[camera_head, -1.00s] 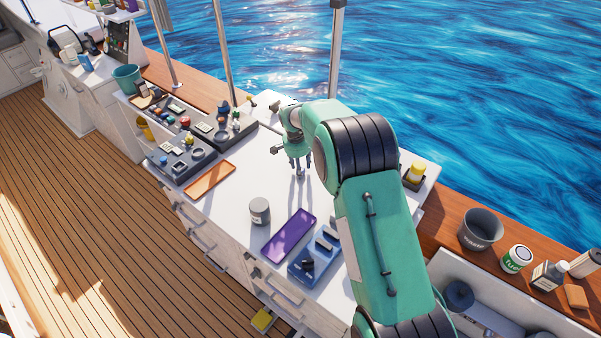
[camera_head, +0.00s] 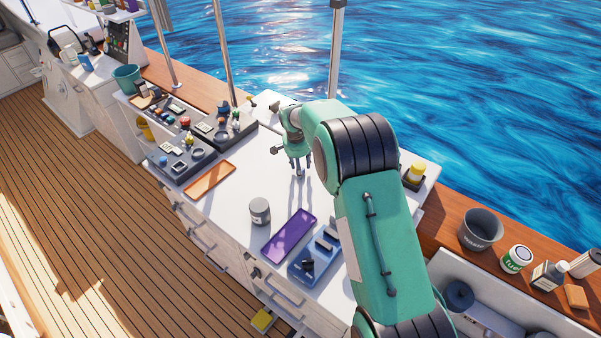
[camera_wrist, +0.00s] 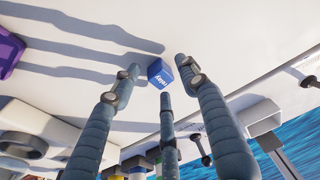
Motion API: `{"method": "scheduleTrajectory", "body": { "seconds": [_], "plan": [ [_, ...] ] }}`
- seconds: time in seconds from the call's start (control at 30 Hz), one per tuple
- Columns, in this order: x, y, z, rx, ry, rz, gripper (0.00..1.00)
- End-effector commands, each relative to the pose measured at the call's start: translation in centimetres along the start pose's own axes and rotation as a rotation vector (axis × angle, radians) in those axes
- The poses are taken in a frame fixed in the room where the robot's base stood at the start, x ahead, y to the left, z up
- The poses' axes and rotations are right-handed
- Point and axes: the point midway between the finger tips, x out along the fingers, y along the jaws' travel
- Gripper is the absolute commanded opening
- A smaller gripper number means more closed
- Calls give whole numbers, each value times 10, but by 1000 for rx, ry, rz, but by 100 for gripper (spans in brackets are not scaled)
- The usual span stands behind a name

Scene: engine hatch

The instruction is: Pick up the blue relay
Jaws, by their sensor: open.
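The blue relay (camera_wrist: 160,74) is a small blue cube with white lettering on the white worktop (camera_head: 238,199). In the wrist view it shows between the tips of my three fingers. My gripper (camera_wrist: 160,80) is open around or just above it; I cannot tell whether any finger touches it. In the head view my gripper (camera_head: 298,168) points down over the worktop, and I cannot make out the relay there.
An orange tray (camera_head: 210,180), a grey can (camera_head: 260,211), a purple tray (camera_head: 289,234) and a blue holder (camera_head: 305,266) stand nearby. A yellow-topped item (camera_head: 415,172) is at right. Worktop around my gripper is clear.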

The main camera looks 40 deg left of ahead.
Motion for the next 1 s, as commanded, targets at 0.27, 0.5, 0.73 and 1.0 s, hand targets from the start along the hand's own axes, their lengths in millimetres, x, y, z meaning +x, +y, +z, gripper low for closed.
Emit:
{"method": "scheduleTrajectory", "body": {
  "seconds": [0.27,0.5,0.73,1.0],
  "plan": [
    [-6,0,0,0,1,-1,44],
    [-26,-1,-1,0,1,-1,44],
    [-54,-2,-1,0,2,-2,44],
    [-94,-2,-1,0,2,-2,44]
  ]
}}
